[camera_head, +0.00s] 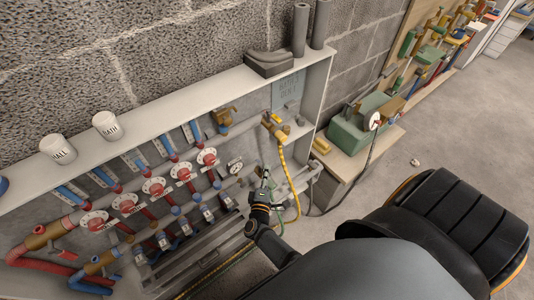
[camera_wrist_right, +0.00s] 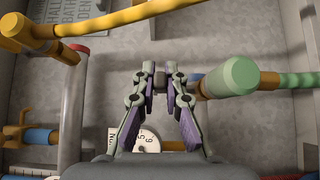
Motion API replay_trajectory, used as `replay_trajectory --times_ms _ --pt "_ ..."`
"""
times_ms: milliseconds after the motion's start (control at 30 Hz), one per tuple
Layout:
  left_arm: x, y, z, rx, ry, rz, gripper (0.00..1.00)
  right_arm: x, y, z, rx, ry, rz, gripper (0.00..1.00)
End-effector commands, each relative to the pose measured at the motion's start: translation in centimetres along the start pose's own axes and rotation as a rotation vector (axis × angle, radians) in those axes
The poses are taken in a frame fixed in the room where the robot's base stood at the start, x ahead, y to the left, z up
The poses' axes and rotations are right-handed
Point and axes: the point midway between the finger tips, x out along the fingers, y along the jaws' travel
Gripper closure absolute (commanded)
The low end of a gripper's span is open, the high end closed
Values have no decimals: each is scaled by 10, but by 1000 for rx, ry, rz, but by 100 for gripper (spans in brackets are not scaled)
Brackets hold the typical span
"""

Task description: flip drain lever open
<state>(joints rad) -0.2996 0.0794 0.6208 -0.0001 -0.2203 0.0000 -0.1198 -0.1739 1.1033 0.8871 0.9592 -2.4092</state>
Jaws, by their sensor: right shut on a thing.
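My right gripper (camera_head: 265,182) is at the lower right part of the manifold cabinet. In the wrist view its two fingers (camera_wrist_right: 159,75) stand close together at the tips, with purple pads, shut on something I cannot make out. A green cylindrical end (camera_wrist_right: 232,77) lies just right of the fingertips, with a blue and orange part between it and the right finger. I cannot pick out the drain lever clearly in either view. My left gripper is not in view.
Red round valve handles (camera_head: 154,187) line the manifold to the left. A yellow hose (camera_head: 284,165) hangs close to my right gripper. A green machine (camera_head: 358,126) stands on a bench to the right; the floor beyond is mostly clear.

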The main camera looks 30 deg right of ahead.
Motion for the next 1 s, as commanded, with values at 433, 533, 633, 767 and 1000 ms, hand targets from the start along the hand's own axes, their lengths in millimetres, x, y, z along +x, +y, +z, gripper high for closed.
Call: replay_trajectory --times_ms 433,533,633,767,1000 --pt "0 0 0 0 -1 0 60 -2 -3 1 -1 -3 -6 76" --pt "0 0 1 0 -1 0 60 -1 -2 1 -1 -2 -4 66" --pt "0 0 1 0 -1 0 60 -1 -1 1 -1 -2 -3 66" --pt "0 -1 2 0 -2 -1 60 0 -1 1 0 -2 -2 66" --pt "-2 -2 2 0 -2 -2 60 0 1 1 -1 4 0 66"
